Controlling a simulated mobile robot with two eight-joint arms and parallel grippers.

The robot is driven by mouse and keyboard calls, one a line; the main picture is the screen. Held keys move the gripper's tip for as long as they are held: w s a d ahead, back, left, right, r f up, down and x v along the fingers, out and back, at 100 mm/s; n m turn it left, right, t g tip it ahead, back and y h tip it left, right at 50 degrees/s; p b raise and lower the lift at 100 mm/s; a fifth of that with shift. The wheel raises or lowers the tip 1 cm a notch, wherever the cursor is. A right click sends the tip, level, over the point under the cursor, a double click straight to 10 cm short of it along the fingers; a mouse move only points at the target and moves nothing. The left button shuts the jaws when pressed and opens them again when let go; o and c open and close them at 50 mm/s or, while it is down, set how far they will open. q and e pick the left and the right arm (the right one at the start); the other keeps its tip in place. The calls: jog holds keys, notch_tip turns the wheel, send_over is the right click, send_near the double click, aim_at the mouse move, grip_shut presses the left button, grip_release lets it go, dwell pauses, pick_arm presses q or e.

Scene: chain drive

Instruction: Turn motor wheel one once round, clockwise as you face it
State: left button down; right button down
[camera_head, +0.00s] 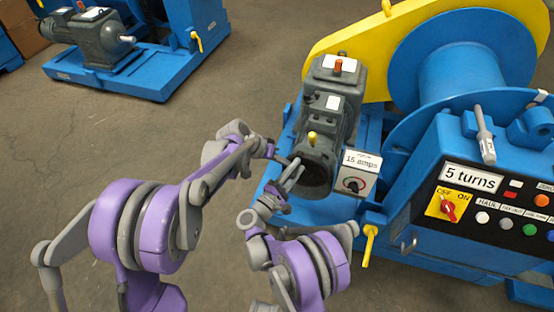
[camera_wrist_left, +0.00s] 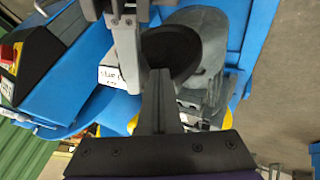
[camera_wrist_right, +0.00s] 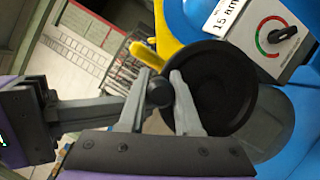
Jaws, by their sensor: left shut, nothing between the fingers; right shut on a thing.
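The motor wheel is a dark round dish on the near end of the grey motor (camera_head: 333,105); its rim shows in the head view (camera_head: 318,180), the left wrist view (camera_wrist_left: 172,52) and the right wrist view (camera_wrist_right: 215,92). A small dark knob (camera_wrist_right: 160,91) stands at the wheel's left edge in the right wrist view. My right gripper (camera_wrist_right: 160,80) is shut on this knob, one finger on each side. My left gripper (camera_wrist_left: 157,75) is shut and empty, its tips close beside the wheel and my right gripper. In the head view the fingers partly cover the wheel.
A box with a dial marked 15 amps (camera_head: 358,172) stands right of the wheel. The blue control panel (camera_head: 490,200), marked 5 turns, is at the right. A second motor (camera_head: 95,38) stands far left. Open floor lies left.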

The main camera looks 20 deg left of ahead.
jog(key=shift+d+f, duration=0.1)
pick_arm(q)
jog(key=shift+d+r, duration=0.3)
jog(key=shift+d, duration=0.65)
pick_arm(e)
jog(key=shift+s, duration=0.1)
jog(key=c, duration=0.8)
grip_release()
jog(key=shift+a, duration=0.2)
jog(key=shift+c, duration=0.2)
jog(key=shift+o, duration=1.2)
pick_arm(q)
jog(key=shift+s+f, duration=0.1)
pick_arm(e)
jog(key=shift+a, duration=0.1)
